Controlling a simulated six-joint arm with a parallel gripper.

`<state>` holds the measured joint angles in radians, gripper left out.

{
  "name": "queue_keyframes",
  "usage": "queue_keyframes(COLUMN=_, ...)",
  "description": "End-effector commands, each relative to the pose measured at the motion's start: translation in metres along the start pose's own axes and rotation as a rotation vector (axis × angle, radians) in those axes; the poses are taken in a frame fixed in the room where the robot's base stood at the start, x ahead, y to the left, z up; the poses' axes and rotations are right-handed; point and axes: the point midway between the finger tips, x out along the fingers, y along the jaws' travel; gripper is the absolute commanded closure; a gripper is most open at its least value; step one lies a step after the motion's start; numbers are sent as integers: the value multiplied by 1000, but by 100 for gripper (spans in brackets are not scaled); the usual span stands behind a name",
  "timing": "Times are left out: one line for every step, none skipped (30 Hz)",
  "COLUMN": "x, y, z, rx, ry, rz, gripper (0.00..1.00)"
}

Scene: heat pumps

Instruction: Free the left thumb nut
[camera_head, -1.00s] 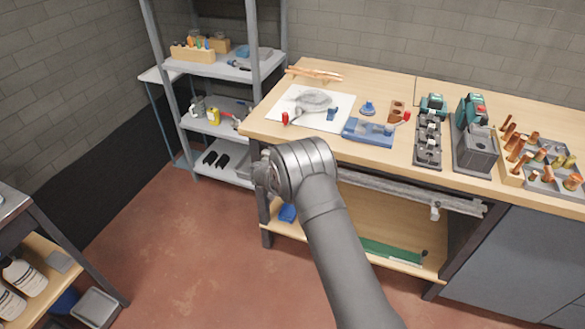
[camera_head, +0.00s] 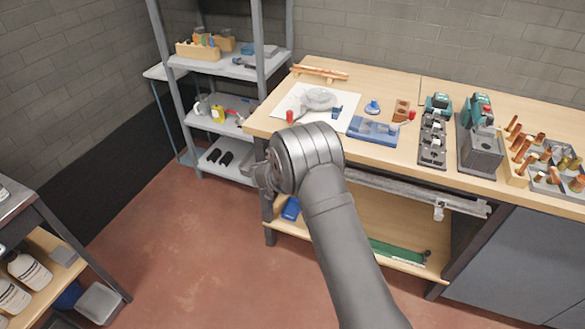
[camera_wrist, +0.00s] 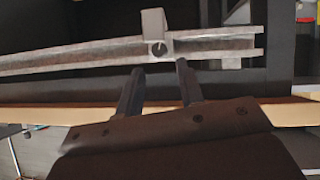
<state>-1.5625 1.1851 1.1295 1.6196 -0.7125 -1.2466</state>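A grey metal rail (camera_head: 410,194) runs along the workbench front, below the top. A small bracket-like fitting (camera_head: 438,212) hangs near its right end. In the wrist view the rail (camera_wrist: 75,57) crosses the picture, with a grey upright block (camera_wrist: 153,22) on it and a dark round hole or stud end beneath the block. I cannot tell surely whether this is the left thumb nut. My gripper (camera_wrist: 160,67) is open and empty, its two dark fingers pointing toward the block, with no visible contact. In the head view my wrist hides the gripper and the rail's left part.
The workbench top (camera_head: 285,117) holds a blue fixture (camera_head: 372,131), pumps (camera_head: 478,112) and copper fittings. A metal shelf unit (camera_head: 172,90) stands left. A lower shelf (camera_head: 345,232) carries a green item (camera_head: 398,252). The floor (camera_head: 190,260) left of my arm is clear.

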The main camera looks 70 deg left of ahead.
Motion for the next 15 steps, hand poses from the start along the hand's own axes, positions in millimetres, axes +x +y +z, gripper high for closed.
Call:
queue_keyframes(x=-1, y=4, z=-2, rx=39, ry=5, rz=-26, gripper=65)
queue_keyframes(x=-1, y=5, z=-2, rx=65, ry=6, rz=-45, gripper=65)
queue_keyframes(x=-2, y=6, z=-1, rx=98, ry=5, rz=-68, gripper=65)
queue_keyframes(x=-2, y=8, z=-1, rx=121, ry=4, rz=-83, gripper=65)
queue_keyframes(x=-3, y=9, z=-1, rx=144, ry=1, rz=-99, gripper=65)
queue_keyframes(x=-4, y=10, z=0, rx=170, ry=-4, rz=-118, gripper=65)
queue_keyframes(x=-4, y=10, z=1, rx=188, ry=-8, rz=-130, gripper=65)
queue_keyframes(x=-5, y=11, z=2, rx=203, ry=-12, rz=-141, gripper=65)
queue_keyframes(x=-6, y=11, z=3, rx=220, ry=-17, rz=-153, gripper=65)
queue_keyframes(x=-6, y=12, z=3, rx=230, ry=-19, rz=-159, gripper=65)
queue_keyframes(x=-6, y=12, z=4, rx=238, ry=-22, rz=-164, gripper=65)
queue_keyframes(x=-5, y=12, z=4, rx=246, ry=-25, rz=-169, gripper=65)
queue_keyframes(x=-4, y=12, z=5, rx=249, ry=-26, rz=-171, gripper=65)
queue_keyframes(x=-2, y=12, z=5, rx=251, ry=-27, rz=-172, gripper=65)
queue_keyframes(x=2, y=11, z=6, rx=252, ry=-28, rz=-171, gripper=65)
